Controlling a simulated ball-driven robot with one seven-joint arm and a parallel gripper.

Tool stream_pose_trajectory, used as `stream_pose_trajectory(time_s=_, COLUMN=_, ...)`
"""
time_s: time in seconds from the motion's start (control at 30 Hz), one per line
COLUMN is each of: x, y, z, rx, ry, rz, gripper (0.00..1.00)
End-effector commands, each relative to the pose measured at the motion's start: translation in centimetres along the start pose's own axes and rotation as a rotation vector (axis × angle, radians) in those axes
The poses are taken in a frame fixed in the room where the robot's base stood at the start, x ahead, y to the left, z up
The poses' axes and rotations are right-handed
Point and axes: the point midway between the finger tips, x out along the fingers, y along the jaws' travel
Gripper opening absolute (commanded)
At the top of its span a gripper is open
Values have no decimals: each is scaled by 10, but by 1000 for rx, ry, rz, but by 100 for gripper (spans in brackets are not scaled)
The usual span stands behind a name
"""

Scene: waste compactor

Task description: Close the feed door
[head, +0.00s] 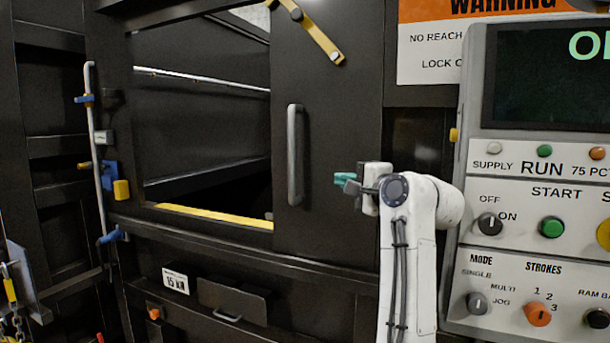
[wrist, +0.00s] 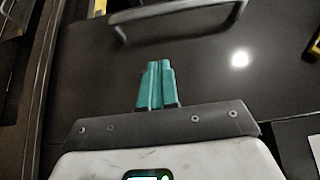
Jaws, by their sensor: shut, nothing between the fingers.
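The feed door (head: 340,130) is a dark sliding panel on the compactor's front. It stands to the right of the feed opening (head: 215,115), which is largely uncovered. A grey vertical bar handle (head: 294,155) is fixed near the door's left edge. The handle also shows at the top of the wrist view (wrist: 180,15), crossing the picture. My gripper (head: 345,180) is in front of the door, to the right of the handle and apart from it. Its teal fingers (wrist: 156,85) are shut together with nothing between them and point towards the handle.
A yellow latch bar (head: 312,35) sits at the door's top. A yellow sill (head: 215,216) lines the opening's bottom. The control panel (head: 540,160) stands close to the right of my arm. A pale rod (head: 95,150) with blue fittings is at left. Space before the door is free.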

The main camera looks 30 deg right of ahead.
Motion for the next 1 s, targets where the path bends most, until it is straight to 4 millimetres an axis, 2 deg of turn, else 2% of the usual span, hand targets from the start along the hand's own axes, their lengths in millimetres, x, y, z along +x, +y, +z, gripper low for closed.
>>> stream_pose_trajectory(time_s=0.53, x=91, y=-1, z=1, rx=-3, ry=-1, rz=5, gripper=0)
stream_pose_trajectory(time_s=0.6, x=99, y=-1, z=11, rx=-4, ry=-3, rz=5, gripper=0)
stream_pose_trajectory(time_s=0.8, x=113, y=0, z=25, rx=-4, ry=-1, rz=4, gripper=0)
stream_pose_trajectory(time_s=1.0, x=118, y=2, z=29, rx=-4, ry=0, rz=3, gripper=0)
